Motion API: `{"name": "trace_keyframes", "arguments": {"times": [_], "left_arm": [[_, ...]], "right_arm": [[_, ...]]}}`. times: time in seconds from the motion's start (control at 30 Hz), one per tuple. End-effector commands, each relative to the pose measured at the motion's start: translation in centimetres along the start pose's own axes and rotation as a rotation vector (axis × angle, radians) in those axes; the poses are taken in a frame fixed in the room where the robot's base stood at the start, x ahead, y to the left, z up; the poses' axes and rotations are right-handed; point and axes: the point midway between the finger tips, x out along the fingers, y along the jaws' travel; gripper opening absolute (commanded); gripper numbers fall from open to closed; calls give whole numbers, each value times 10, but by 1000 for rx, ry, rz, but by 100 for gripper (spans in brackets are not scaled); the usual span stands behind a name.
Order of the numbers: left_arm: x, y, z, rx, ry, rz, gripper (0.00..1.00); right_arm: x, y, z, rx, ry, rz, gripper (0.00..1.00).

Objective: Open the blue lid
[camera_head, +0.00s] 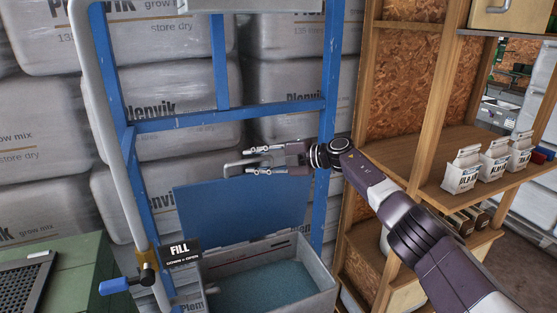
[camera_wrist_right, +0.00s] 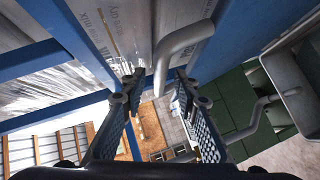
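The blue lid (camera_head: 240,212) stands steeply raised behind a grey bin (camera_head: 325,284), whose top is open. Its grey bar handle (camera_head: 228,168) is at the lid's top edge. My right gripper (camera_head: 252,161) is beside the handle, with its fingers apart. In the right wrist view, the curved grey handle (camera_wrist_right: 180,42) reaches down between the fingertips of my right gripper (camera_wrist_right: 160,84). I cannot tell whether either finger touches it. My left gripper is not in view.
A blue metal frame (camera_head: 228,118) stands behind the lid, with stacked grey sacks (camera_head: 165,85) beyond. A FILL sign (camera_head: 181,252) and a blue-handled lever (camera_head: 120,285) are at the bin's left. Wooden shelves (camera_head: 425,150) with small cartons (camera_head: 461,178) stand right.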

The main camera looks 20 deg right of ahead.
Motion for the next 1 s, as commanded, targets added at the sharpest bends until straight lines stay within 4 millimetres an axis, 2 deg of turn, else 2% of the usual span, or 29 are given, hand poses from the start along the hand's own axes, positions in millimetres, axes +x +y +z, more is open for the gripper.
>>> {"name": "trace_keyframes", "arguments": {"times": [0.53,0.7,1.0], "left_arm": [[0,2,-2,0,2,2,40],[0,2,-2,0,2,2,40],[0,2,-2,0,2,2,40]], "right_arm": [[-87,-2,0,0,-1,-4,28],[-99,-1,-1,0,1,-3,28],[-101,-1,-1,0,2,-3,28]]}}
